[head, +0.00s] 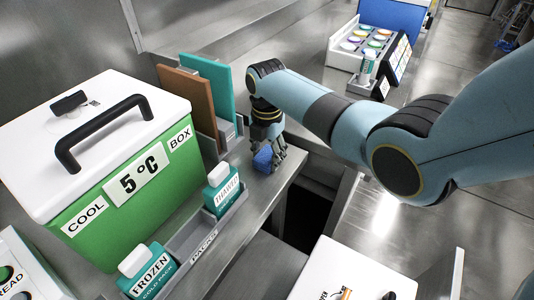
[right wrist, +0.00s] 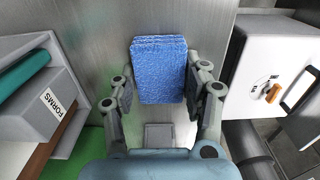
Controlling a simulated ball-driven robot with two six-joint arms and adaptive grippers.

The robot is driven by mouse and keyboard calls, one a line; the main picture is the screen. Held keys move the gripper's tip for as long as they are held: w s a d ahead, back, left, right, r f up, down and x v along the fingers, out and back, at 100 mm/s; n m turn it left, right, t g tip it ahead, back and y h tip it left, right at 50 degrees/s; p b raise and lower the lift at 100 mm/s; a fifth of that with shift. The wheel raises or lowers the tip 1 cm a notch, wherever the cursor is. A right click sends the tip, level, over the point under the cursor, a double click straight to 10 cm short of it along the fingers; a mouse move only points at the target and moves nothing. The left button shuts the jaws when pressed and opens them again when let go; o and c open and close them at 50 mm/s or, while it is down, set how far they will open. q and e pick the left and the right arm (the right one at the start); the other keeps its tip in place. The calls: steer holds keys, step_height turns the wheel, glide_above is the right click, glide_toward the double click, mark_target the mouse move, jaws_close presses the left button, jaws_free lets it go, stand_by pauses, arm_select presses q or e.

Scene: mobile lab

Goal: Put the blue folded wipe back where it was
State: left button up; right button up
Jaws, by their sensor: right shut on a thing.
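The blue folded wipe (head: 264,158) is at the tips of my right gripper (head: 268,140), near the front edge of the steel counter. In the right wrist view the wipe (right wrist: 159,70) stands between the two fingers of the gripper (right wrist: 163,88), which is shut on it. The steel surface shows behind the wipe. I cannot tell whether the wipe touches the counter. My left gripper is not in view.
A green cool box (head: 128,170) with a white lid stands at the left. A grey tray (head: 190,244) holds two bottles along the counter edge. A dark gap (head: 312,203) lies right of the counter.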

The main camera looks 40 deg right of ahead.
mark_target(267, 155)
steer(key=o, duration=1.1)
steer(key=shift+r, duration=0.5)
steer(key=shift+r+p, duration=0.8)
steer(key=shift+r, duration=4.8)
